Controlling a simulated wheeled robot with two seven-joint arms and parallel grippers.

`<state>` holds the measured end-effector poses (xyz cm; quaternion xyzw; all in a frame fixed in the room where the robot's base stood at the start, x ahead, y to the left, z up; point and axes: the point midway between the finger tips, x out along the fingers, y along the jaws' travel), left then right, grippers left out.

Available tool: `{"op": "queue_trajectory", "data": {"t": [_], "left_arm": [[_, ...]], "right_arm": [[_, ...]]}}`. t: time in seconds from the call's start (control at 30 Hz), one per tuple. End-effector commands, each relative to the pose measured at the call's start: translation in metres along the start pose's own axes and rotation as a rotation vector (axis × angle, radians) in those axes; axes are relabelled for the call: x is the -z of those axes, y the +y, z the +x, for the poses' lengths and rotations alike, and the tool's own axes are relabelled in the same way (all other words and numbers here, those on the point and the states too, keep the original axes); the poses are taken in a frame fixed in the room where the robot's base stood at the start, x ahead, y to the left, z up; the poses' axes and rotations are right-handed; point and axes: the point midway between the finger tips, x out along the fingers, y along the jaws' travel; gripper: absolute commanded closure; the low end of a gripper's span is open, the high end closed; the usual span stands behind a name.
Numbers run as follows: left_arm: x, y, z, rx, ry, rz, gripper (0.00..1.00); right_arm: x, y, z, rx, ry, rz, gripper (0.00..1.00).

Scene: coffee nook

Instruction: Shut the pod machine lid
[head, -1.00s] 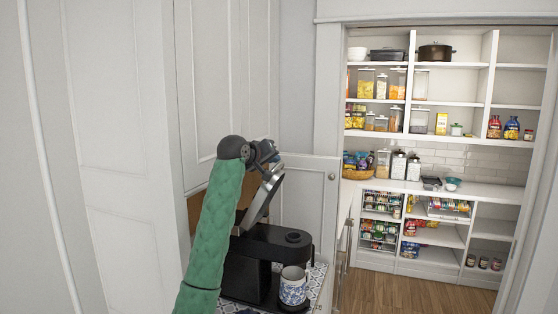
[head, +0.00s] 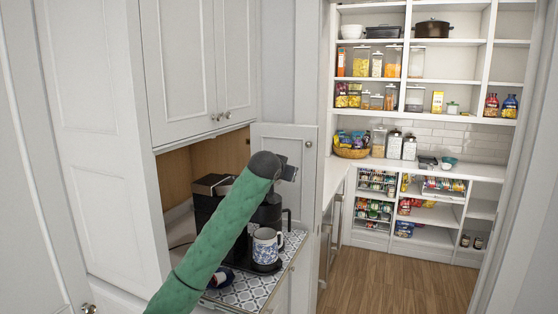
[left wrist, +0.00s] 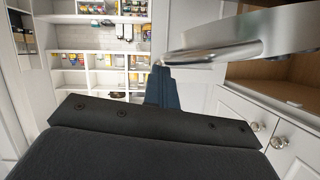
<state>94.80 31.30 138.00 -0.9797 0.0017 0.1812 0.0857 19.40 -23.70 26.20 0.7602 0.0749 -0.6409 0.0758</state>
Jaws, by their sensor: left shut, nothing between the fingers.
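The black pod machine (head: 270,215) stands on the patterned counter (head: 240,290) inside the open cabinet. My green left arm covers much of it, and its lid cannot be made out in the head view. A blue-and-white mug (head: 266,246) stands at the machine's front. My left gripper (head: 288,173) is above the machine, in front of the open cabinet door. In the left wrist view its dark fingers (left wrist: 160,85) are shut and empty. A curved silver piece (left wrist: 215,45), seemingly the lid, is close beside the fingers; I cannot tell if they touch. My right gripper is not in view.
The open white cabinet door (head: 297,155) is just behind my gripper. Upper cabinets (head: 200,65) hang above. Pantry shelves (head: 430,80) stand at the right, with open wooden floor (head: 390,285) before them.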

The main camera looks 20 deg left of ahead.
Motion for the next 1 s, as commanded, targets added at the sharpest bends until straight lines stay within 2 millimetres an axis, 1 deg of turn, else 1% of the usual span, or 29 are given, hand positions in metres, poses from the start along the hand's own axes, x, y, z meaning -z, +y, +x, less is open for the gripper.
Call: {"op": "queue_trajectory", "data": {"t": [0.03,0.1,0.3,0.4,0.67,1.0], "left_arm": [[-0.013,0.005,0.005,0.014,-0.002,0.034,1.00],[-0.023,0.011,0.009,0.031,-0.001,0.079,1.00],[-0.047,0.021,0.018,0.069,0.000,0.178,1.00],[-0.055,0.024,0.021,0.081,0.000,0.209,1.00],[-0.064,0.026,0.025,0.096,0.000,0.249,1.00],[-0.066,0.027,0.026,0.097,-0.004,0.251,1.00]], "right_arm": [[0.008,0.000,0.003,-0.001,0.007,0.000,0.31],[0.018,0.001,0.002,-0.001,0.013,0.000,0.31],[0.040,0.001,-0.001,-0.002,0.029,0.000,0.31],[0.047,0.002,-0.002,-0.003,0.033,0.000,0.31],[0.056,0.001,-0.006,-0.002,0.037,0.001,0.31],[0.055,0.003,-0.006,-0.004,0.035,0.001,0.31]]}}
